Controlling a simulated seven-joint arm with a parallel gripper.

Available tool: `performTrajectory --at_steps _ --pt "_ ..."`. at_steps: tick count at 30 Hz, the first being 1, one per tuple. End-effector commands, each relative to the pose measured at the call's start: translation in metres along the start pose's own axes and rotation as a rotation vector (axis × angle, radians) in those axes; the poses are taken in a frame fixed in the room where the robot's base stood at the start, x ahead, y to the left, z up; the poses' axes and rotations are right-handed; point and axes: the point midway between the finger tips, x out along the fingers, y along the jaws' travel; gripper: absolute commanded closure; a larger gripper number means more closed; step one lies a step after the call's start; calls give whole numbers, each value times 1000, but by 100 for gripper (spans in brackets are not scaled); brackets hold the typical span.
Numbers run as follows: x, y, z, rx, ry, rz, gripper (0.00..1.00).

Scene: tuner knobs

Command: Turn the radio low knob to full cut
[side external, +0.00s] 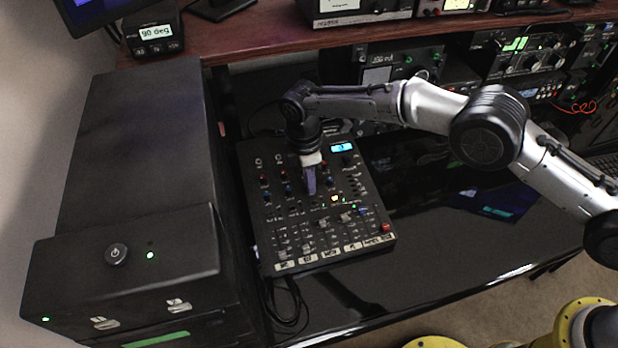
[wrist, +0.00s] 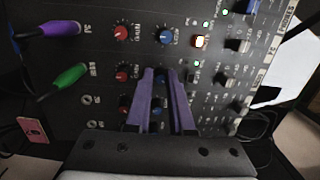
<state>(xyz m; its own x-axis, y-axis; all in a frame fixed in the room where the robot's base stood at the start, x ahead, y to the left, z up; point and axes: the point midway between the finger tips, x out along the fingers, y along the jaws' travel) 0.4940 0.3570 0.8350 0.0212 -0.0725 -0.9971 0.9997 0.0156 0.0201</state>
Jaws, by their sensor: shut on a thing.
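The dark mixer (side external: 262,235) lies on the black desk, with columns of red and blue knobs, and faders and name strips along its front edge. My gripper (side external: 310,192) points down onto its knob area. In the wrist view the purple fingertips (wrist: 160,72) are closed together on a small knob in the blue row, which they mostly hide. A red knob (wrist: 122,72) shows just left of the fingers, and a blue knob (wrist: 165,37) sits in the neighbouring channel. The gripped knob's pointer cannot be read, and the strip names are too small to read surely.
Another red knob (wrist: 121,33) stands close by. A purple plug (wrist: 62,29) and a green plug (wrist: 68,76) sit at the mixer's edge. A small readout box (side external: 155,32) shows "90 deg".

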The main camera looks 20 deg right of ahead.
Motion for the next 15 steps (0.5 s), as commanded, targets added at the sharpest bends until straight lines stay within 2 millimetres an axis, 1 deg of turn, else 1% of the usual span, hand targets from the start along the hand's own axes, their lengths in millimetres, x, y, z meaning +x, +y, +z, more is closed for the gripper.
performTrajectory --at_steps 2,3,5,15 --pt "-2 0 0 0 2 1 100" --pt "-2 0 0 0 2 1 78" --pt "-2 0 0 0 2 1 67" --pt "-2 0 0 1 1 1 67"
